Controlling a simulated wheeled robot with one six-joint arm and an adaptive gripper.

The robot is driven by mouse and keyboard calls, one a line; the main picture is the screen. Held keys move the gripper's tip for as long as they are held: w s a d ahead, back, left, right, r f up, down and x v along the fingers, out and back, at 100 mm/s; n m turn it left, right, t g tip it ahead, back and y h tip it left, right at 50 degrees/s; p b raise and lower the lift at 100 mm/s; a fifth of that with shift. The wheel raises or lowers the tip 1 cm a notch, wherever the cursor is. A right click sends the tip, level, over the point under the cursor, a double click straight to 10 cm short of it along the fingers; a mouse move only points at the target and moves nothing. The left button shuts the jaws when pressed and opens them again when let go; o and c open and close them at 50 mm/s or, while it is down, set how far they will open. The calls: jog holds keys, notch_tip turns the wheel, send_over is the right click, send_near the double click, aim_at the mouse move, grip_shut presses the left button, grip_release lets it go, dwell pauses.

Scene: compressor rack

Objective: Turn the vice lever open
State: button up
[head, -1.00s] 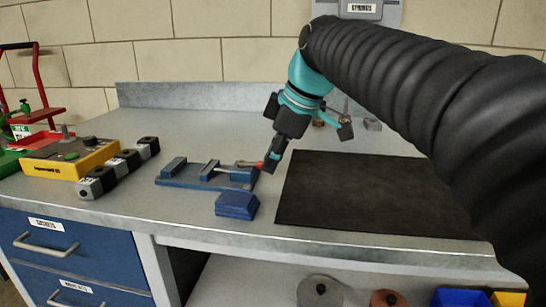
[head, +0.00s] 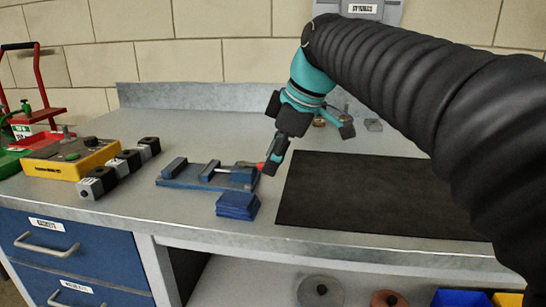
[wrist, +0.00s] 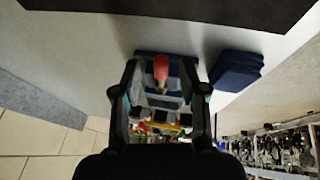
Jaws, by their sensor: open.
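The blue vice (head: 205,174) lies on the grey bench left of the black mat; it also shows in the wrist view (wrist: 153,57) between my fingers. Its lever has a red tip (head: 261,165) at the vice's right end. In the wrist view the red lever end (wrist: 160,68) points toward the camera and lies between the two fingers. My gripper (head: 272,168) is at the lever end, pointing down and to the left. It is open in the wrist view (wrist: 160,95), with a gap on both sides of the red end. Contact with the lever cannot be made out.
Blue blocks (head: 237,205) are stacked in front of the vice, near the bench edge. A black mat (head: 370,195) lies to the right. A yellow box (head: 72,158) and dark grey blocks (head: 125,163) stand at the left.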

jog(key=v, duration=1.1)
jog(key=shift+r, duration=0.3)
jog(key=shift+s+d, duration=0.1)
